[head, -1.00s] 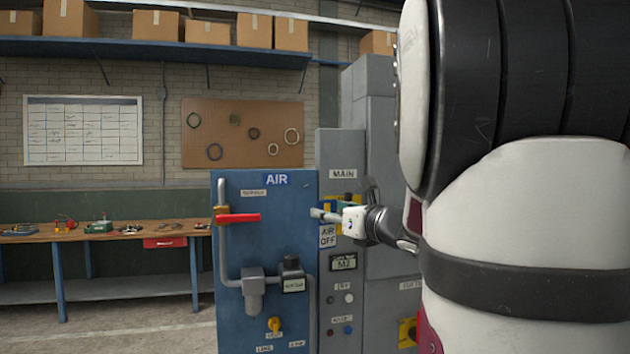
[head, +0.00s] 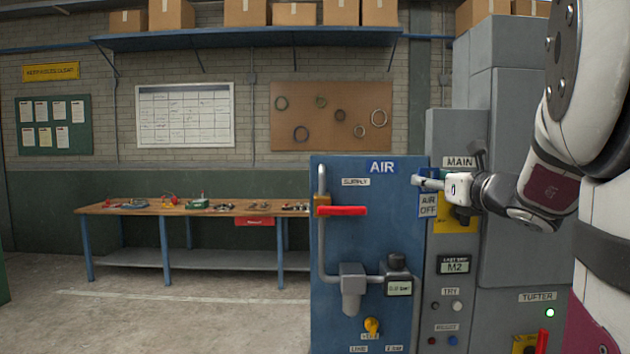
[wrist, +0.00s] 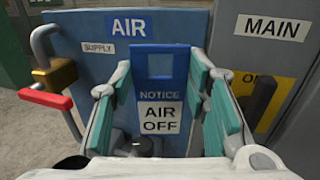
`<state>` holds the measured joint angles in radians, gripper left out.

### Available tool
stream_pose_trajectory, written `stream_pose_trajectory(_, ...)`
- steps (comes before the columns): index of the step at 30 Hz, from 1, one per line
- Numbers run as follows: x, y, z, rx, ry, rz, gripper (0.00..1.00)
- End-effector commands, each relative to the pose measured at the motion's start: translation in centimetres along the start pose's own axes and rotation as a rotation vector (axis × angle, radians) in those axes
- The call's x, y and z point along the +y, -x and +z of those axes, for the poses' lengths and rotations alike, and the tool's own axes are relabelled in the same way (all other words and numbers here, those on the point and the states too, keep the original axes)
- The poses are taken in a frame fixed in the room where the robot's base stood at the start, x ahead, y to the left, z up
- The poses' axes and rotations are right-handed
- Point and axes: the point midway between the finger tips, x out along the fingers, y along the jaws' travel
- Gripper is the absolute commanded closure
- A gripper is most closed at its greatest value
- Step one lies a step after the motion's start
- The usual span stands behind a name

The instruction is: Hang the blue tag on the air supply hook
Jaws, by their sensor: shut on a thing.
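The blue tag (head: 428,206) with a white "AIR OFF" field hangs from my gripper (head: 425,180), in front of the right edge of the blue AIR panel (head: 385,240). In the wrist view the tag (wrist: 159,98) is upright between the green-padded fingers of my gripper (wrist: 159,75), with a square opening near its top. The fingers are shut on it. The supply valve (head: 322,205) with its red lever (head: 342,211) is at the panel's upper left, left of the tag. I cannot make out a separate hook.
The grey MAIN cabinet (head: 457,130) adjoins the panel on the right. A regulator (head: 352,285) and a yellow knob (head: 372,326) stick out low on the panel. A workbench (head: 140,210) stands behind at left, with open floor (head: 200,325) before it.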

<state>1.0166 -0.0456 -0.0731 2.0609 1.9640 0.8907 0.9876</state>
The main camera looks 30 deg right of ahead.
Motion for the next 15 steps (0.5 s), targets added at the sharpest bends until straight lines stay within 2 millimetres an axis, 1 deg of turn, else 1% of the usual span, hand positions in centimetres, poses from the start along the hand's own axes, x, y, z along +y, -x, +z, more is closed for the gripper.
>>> stream_pose_trajectory(15, -0.8, -2.8, -0.3, 0.001, 0.000, 0.000, 0.86)
